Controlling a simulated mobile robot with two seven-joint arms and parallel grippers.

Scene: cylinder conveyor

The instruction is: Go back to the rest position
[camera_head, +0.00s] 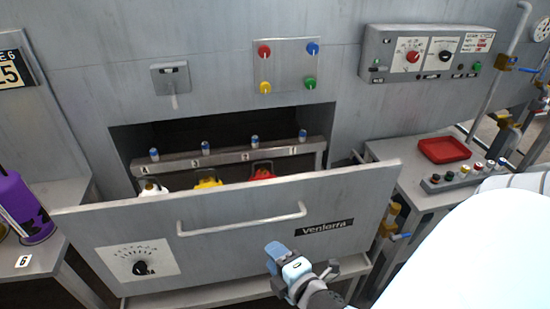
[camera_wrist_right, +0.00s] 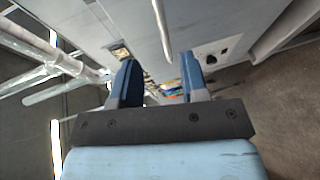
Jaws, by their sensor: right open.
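My right gripper (camera_head: 280,258) is in front of the lower part of the grey drawer front (camera_head: 220,245), below its bar handle (camera_head: 243,222). In the right wrist view the two blue fingers of the right gripper (camera_wrist_right: 158,76) stand apart with nothing between them. The handle also shows ahead of the fingers there (camera_wrist_right: 161,30), apart from them. My left gripper is not in view.
The drawer stands open, with white (camera_head: 152,188), yellow (camera_head: 208,183) and red (camera_head: 262,173) tops inside. A red tray (camera_head: 444,150) lies on the right counter. A purple cylinder (camera_head: 25,208) stands at left. A control box (camera_head: 425,52) is on the wall.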

